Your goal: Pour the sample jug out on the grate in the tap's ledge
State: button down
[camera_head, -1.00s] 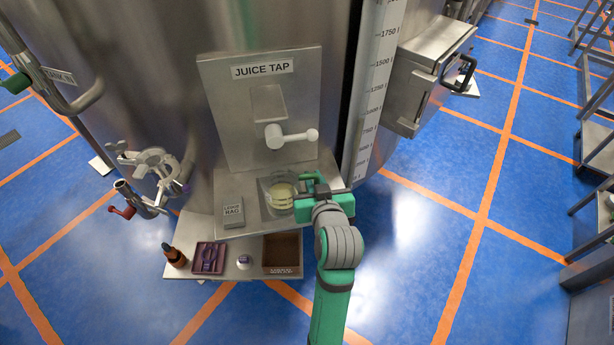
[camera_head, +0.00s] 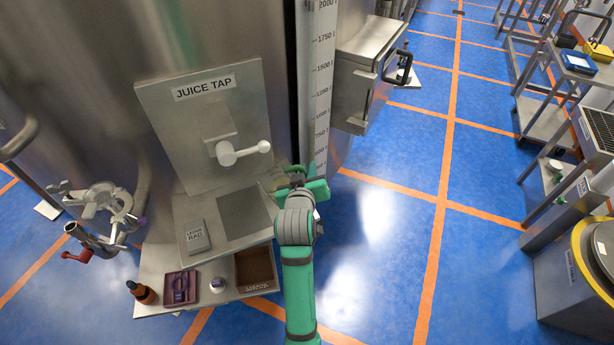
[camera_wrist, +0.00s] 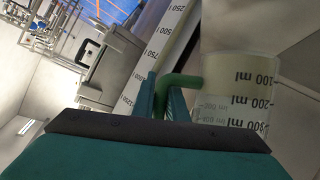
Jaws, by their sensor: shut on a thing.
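The clear sample jug (camera_wrist: 236,95) with black ml marks and pale contents shows in the wrist view, right of my fingers. My gripper (camera_wrist: 163,92) is shut on its green handle (camera_wrist: 183,80). The marks and the tank's scale both read upside down there, so the jug looks roughly upright. In the head view my gripper (camera_head: 298,181) is at the right edge of the tap's ledge (camera_head: 197,213), and I cannot make out the jug clearly. The grate (camera_head: 245,212) is a bare dark square in the ledge, under the juice tap (camera_head: 228,153).
A "LEDGE RAG" block (camera_head: 195,237) sits left of the grate. The lower shelf holds a brown bottle (camera_head: 141,293), a purple tray (camera_head: 180,290), a small white-topped pot (camera_head: 217,285) and a brown bin (camera_head: 255,268). A steel box (camera_head: 360,80) juts out at right.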

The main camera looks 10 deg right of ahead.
aim_at(275, 161)
jog(key=a+n+h, duration=0.1)
jog(key=a+r+n+h, duration=0.1)
jog(key=a+n, duration=0.1)
jog(key=w+a+r+n+h, duration=0.1)
jog(key=a+n, duration=0.1)
jog(key=shift+r+t, duration=0.25)
jog(key=shift+t, duration=0.05)
jog(key=shift+a+r+n+h, duration=0.15)
jog(key=shift+a+n+h, duration=0.05)
jog(key=shift+n+h, duration=0.2)
jog(key=shift+d, duration=0.1)
jog(key=shift+w+a+r+n+t+h, duration=0.15)
jog(key=shift+w+a+r+n+h, duration=0.1)
jog(key=shift+a+r+n, duration=0.4)
jog(key=shift+w+a+r+n+t+h, duration=0.15)
jog(key=shift+a+r+n+h, duration=0.15)
jog(key=shift+a+n, duration=0.55)
jog(key=shift+a, duration=0.15)
jog(key=shift+s, duration=0.2)
